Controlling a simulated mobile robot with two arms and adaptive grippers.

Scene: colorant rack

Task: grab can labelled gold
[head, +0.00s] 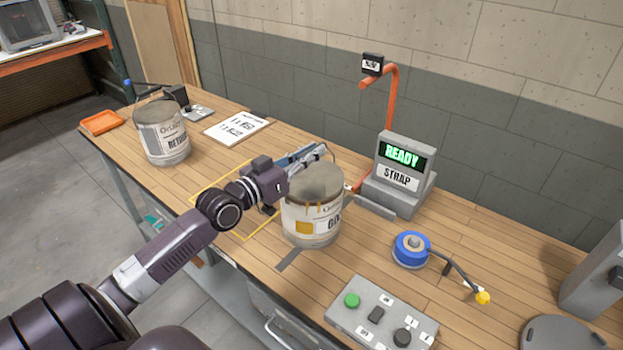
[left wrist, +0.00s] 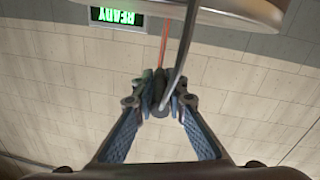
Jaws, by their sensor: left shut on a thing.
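The can labelled "GOL…" (head: 322,226), with a gold swatch and drips down its side, is upright at mid-table in the head view. The rest of its label is out of sight round the side. My left gripper (head: 314,154) is at the can's top, at its far side. In the left wrist view my left gripper (left wrist: 160,98) is shut on the can's thin wire handle (left wrist: 182,58), and the can's rim (left wrist: 225,12) shows at the top. I cannot tell whether the can touches the table. My right gripper is not in view.
A can labelled "RETU…" (head: 165,139) stands at the left. A strap machine (head: 399,174) reading "READY" is close right of the gold can. A blue spool (head: 411,250) and a button panel (head: 380,318) are in front right. A yellow outline (head: 203,189) marks the table left.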

